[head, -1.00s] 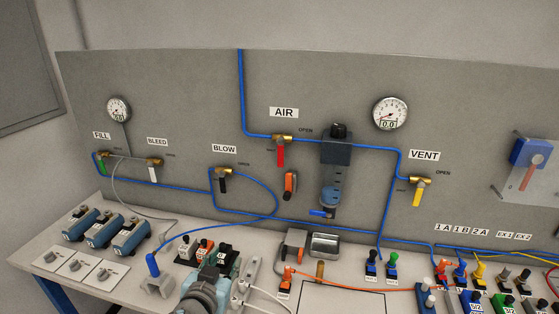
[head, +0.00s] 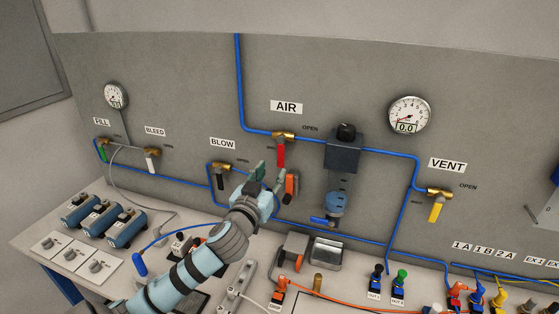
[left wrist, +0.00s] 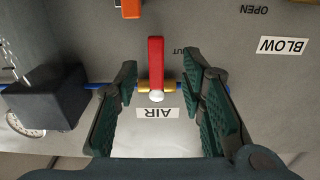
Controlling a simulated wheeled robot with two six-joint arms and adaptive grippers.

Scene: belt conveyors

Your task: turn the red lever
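The red lever (head: 281,155) hangs straight down from a brass valve (head: 283,136) on the blue pipe, under the AIR label (head: 286,107). My left gripper (head: 270,176) is open and empty, just below the lever in the head view. In the left wrist view, which is upside down, the red lever (left wrist: 156,62) shows between the two spread green fingers of the left gripper (left wrist: 160,78). Clear gaps show on both sides, and I cannot tell how far the fingertips are from the lever. My right gripper is not in view.
An orange-handled device (head: 292,185) sits on the panel close to my left gripper. The dark regulator block (head: 343,155) is to the right. The black BLOW lever (head: 222,182) and yellow VENT lever (head: 435,212) hang farther off. Bench parts lie below.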

